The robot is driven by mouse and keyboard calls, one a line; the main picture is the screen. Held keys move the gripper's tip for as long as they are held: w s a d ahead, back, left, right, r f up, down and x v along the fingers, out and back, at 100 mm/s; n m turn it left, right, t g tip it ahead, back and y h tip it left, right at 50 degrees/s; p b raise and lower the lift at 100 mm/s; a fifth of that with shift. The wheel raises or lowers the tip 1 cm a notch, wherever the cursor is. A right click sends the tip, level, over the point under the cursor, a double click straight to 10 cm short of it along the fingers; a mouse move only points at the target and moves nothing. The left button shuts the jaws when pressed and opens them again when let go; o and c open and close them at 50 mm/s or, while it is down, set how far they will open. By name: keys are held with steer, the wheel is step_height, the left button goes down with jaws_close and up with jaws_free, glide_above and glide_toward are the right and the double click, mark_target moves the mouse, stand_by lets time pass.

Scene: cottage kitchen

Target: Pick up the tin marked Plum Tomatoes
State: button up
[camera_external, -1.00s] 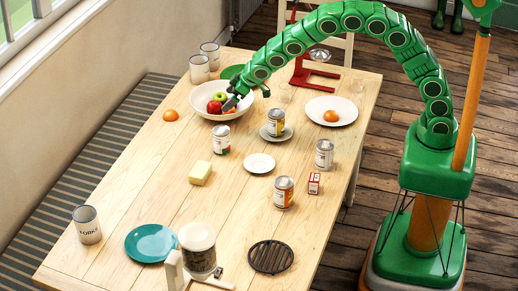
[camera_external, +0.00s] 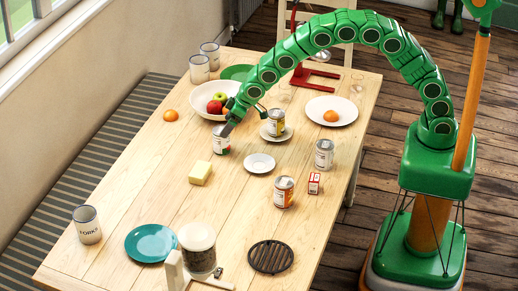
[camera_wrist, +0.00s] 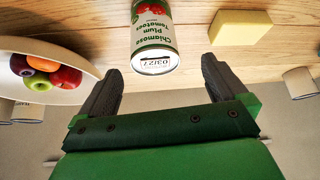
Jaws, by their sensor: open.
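The Plum Tomatoes tin (camera_external: 221,144) stands upright on the wooden table, in front of the fruit bowl. In the wrist view the tin (camera_wrist: 153,35) shows at the top middle, its label reading "Chiamosa Plum Tomatoes" upside down. My gripper (camera_external: 228,129) is right by the tin's top in the external view and partly covers it. In the wrist view the fingers of my gripper (camera_wrist: 162,70) are spread and empty, with the tin's near end in line with the gap. I cannot tell whether a finger touches it.
The fruit bowl (camera_external: 203,105) is close behind the tin. More tins (camera_external: 324,153) (camera_external: 284,191) are to the right.

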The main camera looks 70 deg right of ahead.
mark_target(222, 141)
steer(key=shift+d+x, duration=0.2)
steer(key=shift+x, duration=1.8)
steer(key=shift+d+x, duration=0.2)
steer(key=shift+x, duration=1.75)
steer(key=shift+w, duration=0.1)
steer(key=c, duration=1.3)
steer(key=shift+r, duration=0.15)
